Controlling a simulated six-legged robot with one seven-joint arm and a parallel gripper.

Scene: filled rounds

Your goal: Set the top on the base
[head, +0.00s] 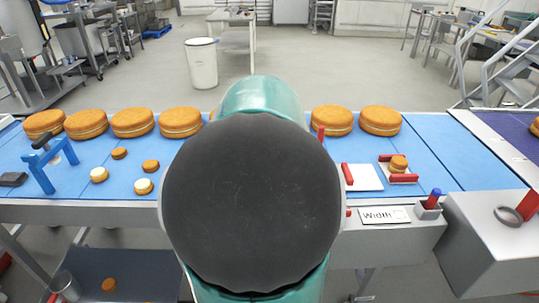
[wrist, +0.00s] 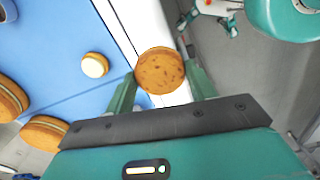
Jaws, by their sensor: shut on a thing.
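My gripper (wrist: 160,78) is shut on a small round brown top (wrist: 160,70), one finger at each side. In the wrist view the top lies over the pale edge rail of the conveyor; how high it is I cannot tell. A base with cream on it (wrist: 95,65) lies on the blue belt, left of the top and apart from it. In the head view my arm hides the gripper and the held top. Two cream-covered bases, one at the left (head: 99,175) and one nearer the arm (head: 143,187), lie on the belt; which is the wrist view's base I cannot tell.
Two plain small rounds (head: 119,153) (head: 151,165) lie behind the bases. Large filled rounds (head: 132,122) line the belt's far side. A blue stand (head: 50,165) is at left. At right, a small stacked round (head: 398,163) sits between red blocks (head: 404,179), near a white plate (head: 365,177).

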